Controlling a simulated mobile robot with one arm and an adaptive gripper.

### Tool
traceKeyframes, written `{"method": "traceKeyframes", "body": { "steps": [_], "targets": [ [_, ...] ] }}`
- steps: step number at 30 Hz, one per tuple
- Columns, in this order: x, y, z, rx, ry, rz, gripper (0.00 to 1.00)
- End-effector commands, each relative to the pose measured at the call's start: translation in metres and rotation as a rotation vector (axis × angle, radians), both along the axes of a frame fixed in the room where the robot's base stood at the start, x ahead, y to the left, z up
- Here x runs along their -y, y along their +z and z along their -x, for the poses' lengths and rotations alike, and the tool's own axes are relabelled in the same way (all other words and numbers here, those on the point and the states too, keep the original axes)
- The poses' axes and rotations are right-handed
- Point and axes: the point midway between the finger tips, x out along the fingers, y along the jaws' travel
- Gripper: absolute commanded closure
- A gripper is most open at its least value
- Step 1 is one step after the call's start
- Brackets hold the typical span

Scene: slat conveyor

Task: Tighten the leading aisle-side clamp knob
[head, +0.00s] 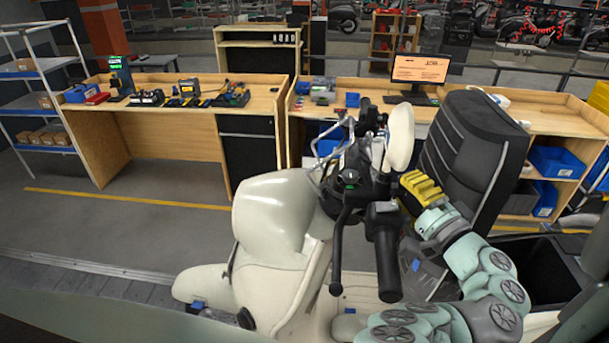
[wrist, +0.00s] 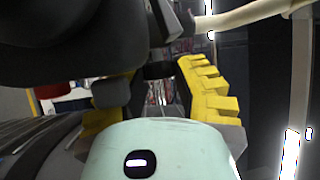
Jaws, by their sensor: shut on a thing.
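My gripper (head: 408,184) has yellow ribbed fingers and is beside the handlebar of a cream scooter (head: 270,215), just right of a black grip. In the wrist view, my gripper (wrist: 160,72) has one yellow finger on each side of a small dark part (wrist: 158,70), and it is shut on that part. The part is mostly hidden by the fingers and by a large black form at upper left. I cannot tell for sure that it is the clamp knob. No other clamp knob can be made out clearly.
A black padded seat-like form (head: 475,150) stands close right of my gripper. The black handlebar grip (head: 386,250) and lever (head: 339,240) are close at left. Wooden benches (head: 180,85) with tools and a monitor (head: 420,68) stand behind. The floor (head: 130,225) at left is clear.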

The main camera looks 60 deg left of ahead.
Motion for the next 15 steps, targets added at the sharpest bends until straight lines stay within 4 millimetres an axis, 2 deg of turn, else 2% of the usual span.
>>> {"method": "traceKeyframes", "body": {
  "steps": [1, 11, 12, 15],
  "targets": [
    [-0.0004, -0.0055, -0.0002, 0.006, -0.003, -0.006, 1.00],
    [0.0000, -0.0011, -0.0001, 0.011, -0.002, -0.011, 1.00],
    [0.0000, -0.0011, -0.0001, 0.011, -0.002, -0.011, 0.66],
    [-0.0001, -0.0010, 0.0001, 0.012, -0.001, -0.010, 0.55]
  ]
}}
